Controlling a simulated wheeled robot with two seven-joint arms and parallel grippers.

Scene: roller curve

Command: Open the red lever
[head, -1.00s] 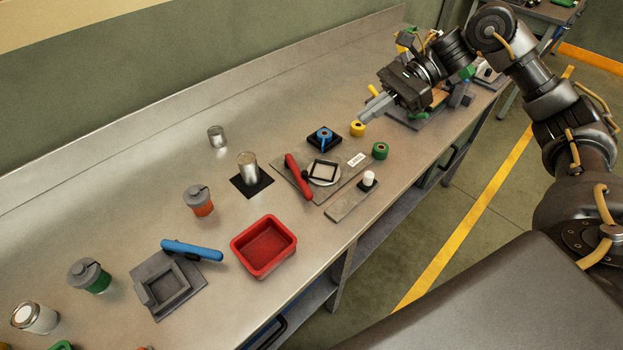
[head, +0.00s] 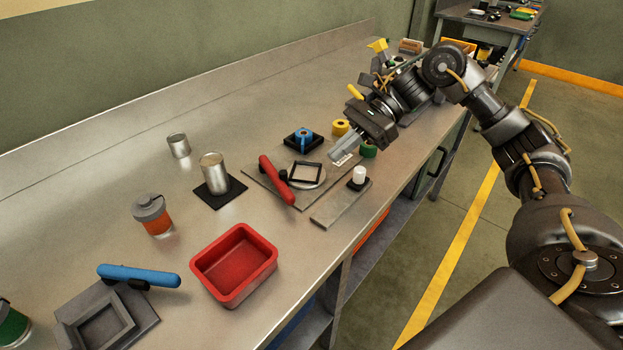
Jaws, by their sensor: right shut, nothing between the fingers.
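My right gripper (head: 338,155) is shut and empty. In the picture it is up and to the right of the lever, over the plate's far right corner, apart from the lever. My left gripper is not in view.
A blue-topped black block (head: 303,140), yellow roll (head: 341,127) and green roll (head: 369,151) sit close around the gripper. A white cylinder on a plate (head: 358,176), silver can (head: 213,172) and red bin (head: 235,264) are nearby. The bench's left back is clear.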

